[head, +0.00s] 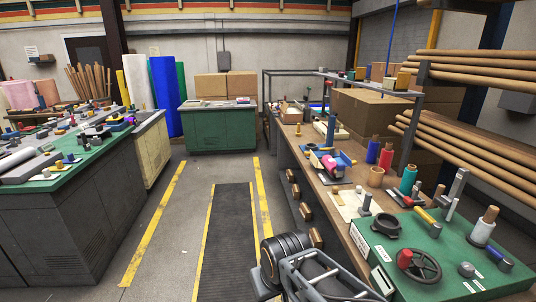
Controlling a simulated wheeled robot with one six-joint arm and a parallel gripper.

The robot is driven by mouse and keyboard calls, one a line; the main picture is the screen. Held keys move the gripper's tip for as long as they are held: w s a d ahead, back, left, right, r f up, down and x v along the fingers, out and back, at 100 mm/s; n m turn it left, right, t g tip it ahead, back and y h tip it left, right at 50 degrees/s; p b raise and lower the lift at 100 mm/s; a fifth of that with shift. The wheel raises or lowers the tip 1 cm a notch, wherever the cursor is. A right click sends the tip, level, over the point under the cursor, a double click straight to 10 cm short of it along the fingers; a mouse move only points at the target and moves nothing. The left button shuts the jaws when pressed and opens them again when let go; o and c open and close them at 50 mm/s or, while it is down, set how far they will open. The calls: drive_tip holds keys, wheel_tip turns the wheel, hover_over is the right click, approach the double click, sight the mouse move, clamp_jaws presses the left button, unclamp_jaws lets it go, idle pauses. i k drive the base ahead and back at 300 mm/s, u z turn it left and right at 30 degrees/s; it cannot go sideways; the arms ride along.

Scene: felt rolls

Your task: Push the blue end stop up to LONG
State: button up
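A small blue upright piece (331,130) stands at a long pale strip on the workbench, towards its far part. A blue fixture (345,159) holding a pink roll (328,163) sits nearer on the same bench. I cannot tell which blue part is the end stop, and no LONG mark is readable at this size. Part of my arm shows at the bottom centre, in front of the bench's near end. My gripper's fingertips do not show.
The wooden workbench (350,206) also bears blue, red and teal spools and a green panel (440,262) with a handwheel (418,266). Long tubes (470,65) lie on racks above right. A green-topped bench (75,165) stands left. The aisle with a dark mat (228,240) is clear.

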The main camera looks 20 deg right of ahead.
sight(340, 168)
drive_tip(key=u, duration=0.15)
drive_tip(key=i, duration=2.15)
drive_tip(key=z, duration=0.85)
drive_tip(key=i, duration=1.05)
drive_tip(key=z, duration=1.6)
drive_tip(key=i, duration=0.6)
drive_tip(key=z, duration=0.35)
